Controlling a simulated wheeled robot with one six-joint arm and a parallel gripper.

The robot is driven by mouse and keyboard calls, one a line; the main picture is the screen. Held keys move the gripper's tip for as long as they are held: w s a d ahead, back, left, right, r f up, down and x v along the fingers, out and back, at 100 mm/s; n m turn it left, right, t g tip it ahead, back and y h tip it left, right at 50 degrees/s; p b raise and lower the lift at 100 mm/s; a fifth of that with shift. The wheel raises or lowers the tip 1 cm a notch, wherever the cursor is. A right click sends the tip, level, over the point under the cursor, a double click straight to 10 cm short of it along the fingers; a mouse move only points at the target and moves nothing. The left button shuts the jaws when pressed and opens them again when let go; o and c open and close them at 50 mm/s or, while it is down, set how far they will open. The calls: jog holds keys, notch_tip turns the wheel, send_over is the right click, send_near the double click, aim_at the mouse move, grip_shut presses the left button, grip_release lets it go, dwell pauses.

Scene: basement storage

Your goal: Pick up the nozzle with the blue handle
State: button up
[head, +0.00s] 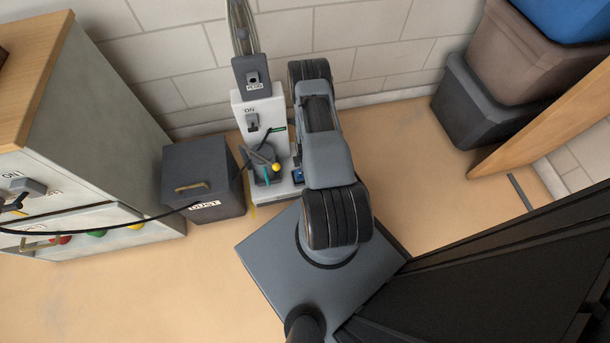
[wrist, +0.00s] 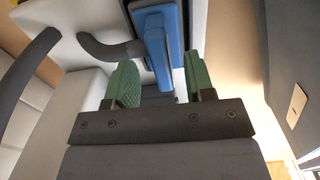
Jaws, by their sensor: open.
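The blue handle (wrist: 158,45) of the nozzle hangs in the upper middle of the wrist view, in front of my gripper (wrist: 161,78). My gripper's two green fingers are apart, with the handle's lower end in line with the gap between them. Whether the handle is between the fingers or just beyond them, I cannot tell. In the head view a small blue part (head: 298,176) shows at the white station (head: 284,108), beside my arm. My gripper is hidden there behind the arm.
A grey box marked DUST (head: 203,171) stands left of the station, beside a white drawer cabinet (head: 95,145). A black cable (head: 120,222) runs across the cabinet front. Stacked bins (head: 478,105) and a wooden panel (head: 545,120) stand at right. Floor (head: 405,180) between is clear.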

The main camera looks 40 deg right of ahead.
jog(key=f, duration=0.2)
jog(key=f+b, duration=0.1)
jog(key=shift+a+f, duration=0.2)
jog(key=shift+f, duration=0.2)
jog(key=shift+r, duration=0.1)
grip_shut()
